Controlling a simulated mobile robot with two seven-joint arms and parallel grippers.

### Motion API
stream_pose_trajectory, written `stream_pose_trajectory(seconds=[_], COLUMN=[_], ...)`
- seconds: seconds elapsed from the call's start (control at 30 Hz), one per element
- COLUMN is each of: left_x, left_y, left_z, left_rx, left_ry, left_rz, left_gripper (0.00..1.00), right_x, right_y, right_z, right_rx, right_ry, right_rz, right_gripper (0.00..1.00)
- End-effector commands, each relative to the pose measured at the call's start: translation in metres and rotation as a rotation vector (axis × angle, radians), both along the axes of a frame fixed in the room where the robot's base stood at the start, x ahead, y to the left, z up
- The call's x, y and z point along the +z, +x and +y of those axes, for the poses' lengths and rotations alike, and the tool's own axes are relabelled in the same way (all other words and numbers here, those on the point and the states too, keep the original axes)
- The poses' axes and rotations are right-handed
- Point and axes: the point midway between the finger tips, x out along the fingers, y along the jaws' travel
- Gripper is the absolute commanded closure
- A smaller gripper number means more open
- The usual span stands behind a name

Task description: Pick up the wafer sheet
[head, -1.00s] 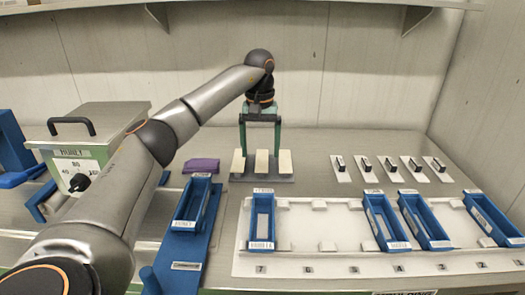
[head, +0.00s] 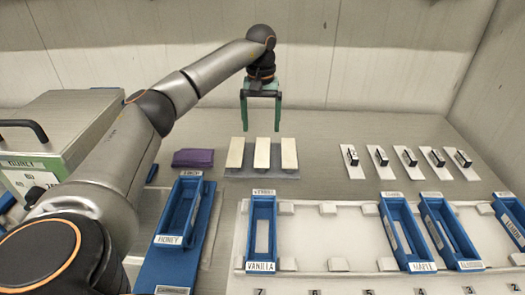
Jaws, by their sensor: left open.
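Three pale cream wafer sheets stand side by side on a grey holder (head: 262,174): a left wafer sheet (head: 236,153), a middle wafer sheet (head: 262,154) and a right wafer sheet (head: 288,154). My left gripper (head: 261,129) points down with its two green fingers wide apart. It is open and empty. In the picture its fingertips end just above the top of the middle sheet, one to either side of it. I see no contact with a sheet; the exact height and depth are hard to tell. My right gripper is out of view.
A purple block (head: 193,158) lies left of the holder. Blue trays labelled HONEY (head: 168,240) and VANILLA (head: 261,266) stand in front, with more blue trays right on a white rack (head: 330,235). Small dark items on white cards (head: 380,157) lie right. A metal box (head: 70,125) stands left.

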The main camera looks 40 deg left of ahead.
Motion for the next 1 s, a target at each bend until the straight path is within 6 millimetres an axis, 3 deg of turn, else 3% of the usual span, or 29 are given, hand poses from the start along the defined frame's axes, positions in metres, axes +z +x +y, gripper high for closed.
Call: stream_pose_trajectory(seconds=[0.1,0.37,0.63,0.93,1.0], left_x=[-0.021,-0.042,-0.080,-0.087,-0.087], left_y=[0.000,0.000,0.001,0.001,0.001], left_z=[0.000,-0.001,-0.003,-0.003,-0.003], left_rx=[0.000,0.001,0.001,0.000,0.000], left_ry=[0.000,0.000,0.001,0.001,0.001], left_rz=[0.001,0.001,0.001,-0.002,-0.002], left_gripper=[0.11,0.11,0.11,0.11,0.17], right_x=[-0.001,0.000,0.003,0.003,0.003], right_y=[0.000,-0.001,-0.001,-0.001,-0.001], right_z=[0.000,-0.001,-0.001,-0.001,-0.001], right_rx=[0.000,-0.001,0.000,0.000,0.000], right_ry=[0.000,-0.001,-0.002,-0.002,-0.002], right_rz=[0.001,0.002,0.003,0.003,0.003], right_gripper=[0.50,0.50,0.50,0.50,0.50])
